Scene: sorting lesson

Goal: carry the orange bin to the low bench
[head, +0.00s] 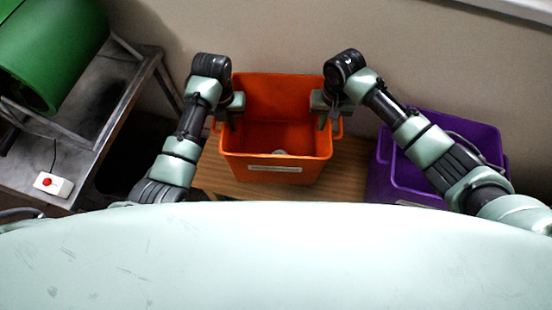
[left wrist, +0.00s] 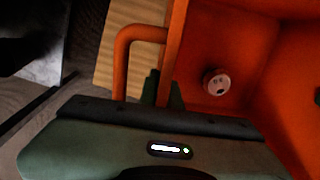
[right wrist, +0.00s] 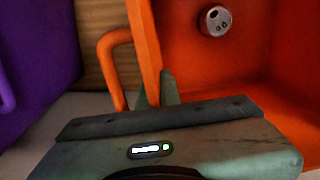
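The orange bin (head: 275,143) is upright in the middle of the head view, over a wooden surface (head: 345,170). I cannot tell whether its base touches the wood. A small pale round piece with dark spots (left wrist: 216,82) lies inside it, also in the right wrist view (right wrist: 213,20). My left gripper (head: 235,112) is at the bin's left side, its fingers close on both faces of the wall beside a loop handle (left wrist: 128,55). My right gripper (head: 325,112) grips the right wall the same way, beside the other handle (right wrist: 108,62).
A purple bin (head: 380,185) stands close on the right, partly under my right arm. At left, a metal table (head: 105,110) carries a green drum (head: 50,50) and a white box with a red button (head: 53,185). A wall is close behind.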

